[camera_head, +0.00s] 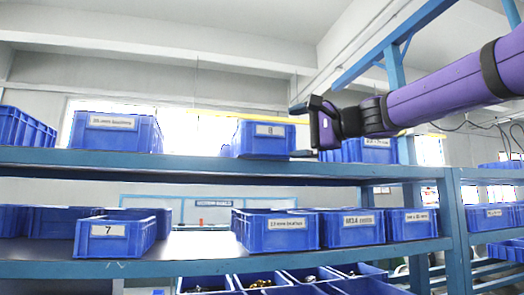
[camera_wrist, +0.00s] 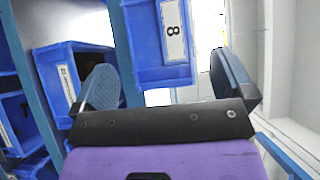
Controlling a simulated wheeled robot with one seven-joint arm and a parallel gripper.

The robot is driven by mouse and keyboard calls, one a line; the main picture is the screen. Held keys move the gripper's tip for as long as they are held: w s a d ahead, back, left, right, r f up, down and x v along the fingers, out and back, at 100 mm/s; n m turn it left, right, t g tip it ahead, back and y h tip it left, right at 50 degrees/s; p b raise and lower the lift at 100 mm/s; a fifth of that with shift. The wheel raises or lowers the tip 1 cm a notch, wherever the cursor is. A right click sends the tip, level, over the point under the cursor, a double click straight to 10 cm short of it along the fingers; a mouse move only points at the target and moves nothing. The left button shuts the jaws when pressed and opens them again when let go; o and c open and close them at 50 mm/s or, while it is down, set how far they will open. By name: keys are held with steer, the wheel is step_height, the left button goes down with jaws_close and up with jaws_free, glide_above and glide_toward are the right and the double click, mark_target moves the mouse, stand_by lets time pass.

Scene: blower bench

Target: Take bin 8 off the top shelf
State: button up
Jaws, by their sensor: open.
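Bin 8 (camera_head: 247,140) is a blue open bin with a white label reading 8, standing on the top shelf (camera_head: 200,168) near its middle. My gripper (camera_head: 300,131) is at the bin's right side in the head view, one finger above the other. In the wrist view, bin 8 (camera_wrist: 143,45) shows ahead, its label turned sideways, lined up with the gap between the two fingers of my gripper (camera_wrist: 165,82). The fingers are open, with nothing held. I cannot tell whether a fingertip touches the bin. The far side of the bin is hidden.
Other blue bins stand on the top shelf: one left of bin 8 (camera_head: 100,140), one at the far left (camera_head: 22,128), one behind my gripper (camera_head: 365,154). The lower shelf holds several bins, including bin 7 (camera_head: 110,248). A blue upright (camera_head: 395,75) stands at right.

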mark_target(266, 137)
steer(key=x, duration=0.8)
steer(key=shift+a+f, duration=0.1)
steer(key=shift+a, duration=0.1)
steer(key=c, duration=0.9)
steer(key=shift+o, duration=0.2)
step_height(266, 137, up, 18)
